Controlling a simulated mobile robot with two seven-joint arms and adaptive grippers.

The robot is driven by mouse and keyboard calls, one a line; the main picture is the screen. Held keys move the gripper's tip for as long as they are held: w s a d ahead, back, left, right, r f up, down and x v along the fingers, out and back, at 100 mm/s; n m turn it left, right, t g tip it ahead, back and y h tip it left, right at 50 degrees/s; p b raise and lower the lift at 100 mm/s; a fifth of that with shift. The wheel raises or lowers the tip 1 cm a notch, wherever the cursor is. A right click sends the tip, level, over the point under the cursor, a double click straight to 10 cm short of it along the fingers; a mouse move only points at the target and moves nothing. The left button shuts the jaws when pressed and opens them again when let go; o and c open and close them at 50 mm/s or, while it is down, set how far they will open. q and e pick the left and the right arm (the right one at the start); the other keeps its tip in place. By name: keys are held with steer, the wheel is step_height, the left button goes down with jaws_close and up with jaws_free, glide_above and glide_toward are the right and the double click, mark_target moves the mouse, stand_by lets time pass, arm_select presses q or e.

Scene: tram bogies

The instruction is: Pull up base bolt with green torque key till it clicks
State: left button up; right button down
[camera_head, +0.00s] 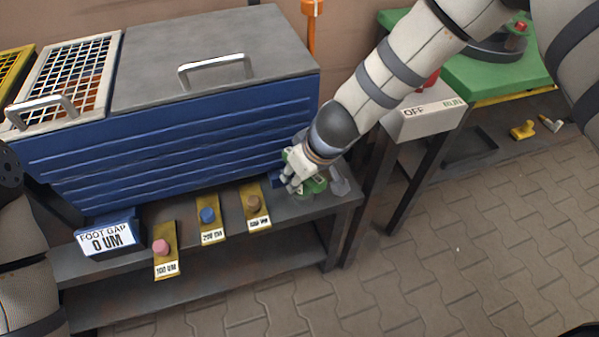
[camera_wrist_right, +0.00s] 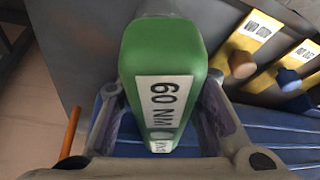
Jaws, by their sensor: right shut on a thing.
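The green torque key (camera_wrist_right: 160,55) fills the middle of the right wrist view, with a white label reading "60 NM". My right gripper (camera_wrist_right: 160,112) is shut on it, one finger on each side. In the head view my right gripper (camera_head: 297,174) is low over the right end of the grey bench, by the blue box's front corner. A little of the green key (camera_head: 317,186) shows there beside the fingers. I cannot make out the base bolt in either view. My left arm shows at the left edge of the head view, with its gripper out of sight.
A blue box (camera_head: 170,145) with a grey lid stands on the grey bench (camera_head: 230,243). Several yellow shims with knobs (camera_head: 208,218) and a "FOOT GAP 0 UM" sign (camera_head: 106,238) are along its front. An OFF/RUN box (camera_head: 430,112) stands right. Paved floor is clear at lower right.

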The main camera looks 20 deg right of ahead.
steer(key=shift+w+r+m, duration=0.1)
steer(key=shift+r+m, duration=0.1)
steer(key=shift+m, duration=0.3)
arm_select(q)
steer(key=shift+w+r, duration=0.35)
arm_select(e)
steer(key=shift+d+f+m+h, duration=0.1)
steer(key=shift+m+h, duration=0.3)
steer(key=shift+m, duration=0.1)
steer(key=shift+d+m+h+p, duration=0.1)
steer(key=shift+m+h+p, duration=0.3)
steer(key=shift+m, duration=0.4)
arm_select(q)
steer(key=shift+w+r, duration=0.2)
steer(key=shift+w, duration=0.05)
arm_select(e)
steer(key=shift+m, duration=0.3)
